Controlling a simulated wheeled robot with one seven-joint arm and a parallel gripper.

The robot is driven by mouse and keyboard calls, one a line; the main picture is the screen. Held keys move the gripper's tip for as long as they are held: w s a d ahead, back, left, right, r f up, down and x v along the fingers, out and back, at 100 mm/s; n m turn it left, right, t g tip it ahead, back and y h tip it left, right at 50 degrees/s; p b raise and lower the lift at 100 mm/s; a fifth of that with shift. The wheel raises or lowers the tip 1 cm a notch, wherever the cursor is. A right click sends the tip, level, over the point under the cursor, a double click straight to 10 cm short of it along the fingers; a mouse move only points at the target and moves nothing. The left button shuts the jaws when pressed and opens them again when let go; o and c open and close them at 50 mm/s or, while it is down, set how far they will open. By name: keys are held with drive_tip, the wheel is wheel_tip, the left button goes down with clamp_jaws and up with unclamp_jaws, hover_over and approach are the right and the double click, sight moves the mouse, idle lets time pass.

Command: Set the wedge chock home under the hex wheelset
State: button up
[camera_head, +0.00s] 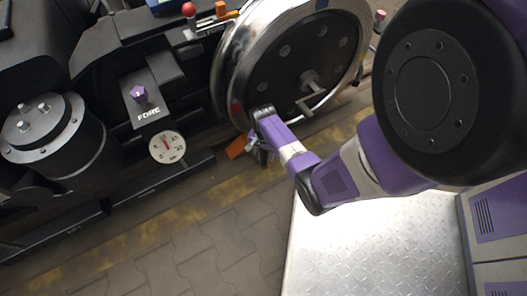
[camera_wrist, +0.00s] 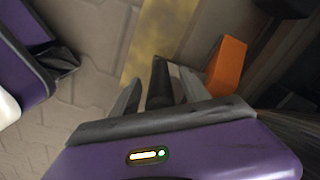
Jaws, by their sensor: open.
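The orange wedge chock (camera_head: 237,147) lies on the floor at the lower left of the large wheel (camera_head: 297,67), partly hidden in the head view. The wheel has a bright steel rim and a dark bolted face. I cannot tell whether the chock touches it. In the wrist view the chock (camera_wrist: 227,65) stands to the right of my fingers, outside them. My gripper (camera_head: 262,155) is low in front of the wheel, beside the chock. In the wrist view my gripper (camera_wrist: 158,88) is open, with a dark bar showing between its fingers; I cannot tell what it is.
A dark bogie frame carries a purple knob (camera_head: 138,93) above the word FORE, a dial gauge (camera_head: 167,147) and a grey-topped cylinder (camera_head: 45,127). A red ball knob (camera_head: 188,9) stands at the top. A yellow floor strip (camera_head: 190,212) runs alongside. The paved floor (camera_head: 190,255) in front is clear.

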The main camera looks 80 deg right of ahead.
drive_tip(key=shift+f, duration=0.4)
clamp_jaws()
idle(1.3)
